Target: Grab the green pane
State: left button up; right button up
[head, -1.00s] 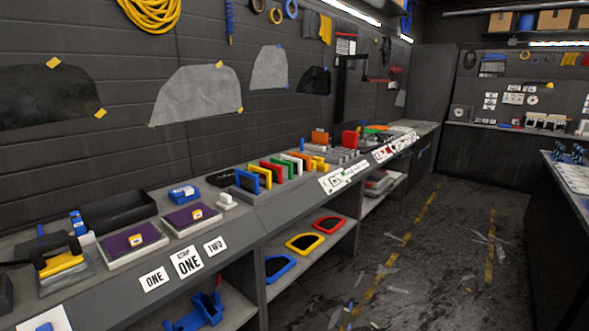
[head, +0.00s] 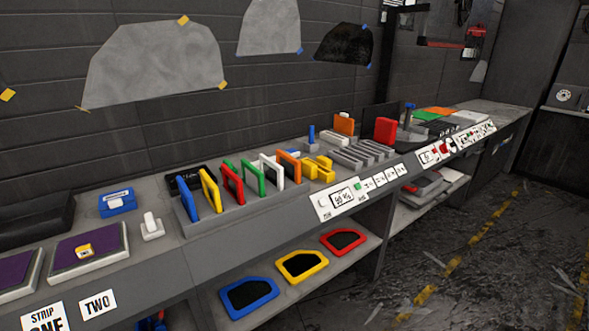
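The green pane (head: 251,179) is a thin upright green frame standing in a grey rack (head: 240,209) on the long bench. It stands between the red pane (head: 232,184) on its left and the white pane (head: 271,171) on its right. Neighbouring panes partly cover it. Yellow (head: 210,190) and orange (head: 289,167) panes stand in the same row. A flat green piece (head: 424,116) also lies farther along the bench. Neither of my grippers is in the head view.
Yellow blocks (head: 318,167), a grey slotted rack (head: 362,154) and a red block (head: 384,131) stand right of the panes. Blue, yellow and red framed pieces lie on the lower shelf (head: 312,292). The floor (head: 470,270) at right is open, with scattered scraps.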

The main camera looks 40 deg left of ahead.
aim_at(253, 178)
jog(key=i+l+u, duration=0.1)
jog(key=i+u, duration=0.25)
jog(key=i+l+u, duration=0.25)
jog(key=i+u, duration=0.15)
jog(key=i, duration=0.15)
jog(key=i+l+u, duration=0.35)
jog(key=i+j, duration=0.05)
jog(key=i, duration=0.05)
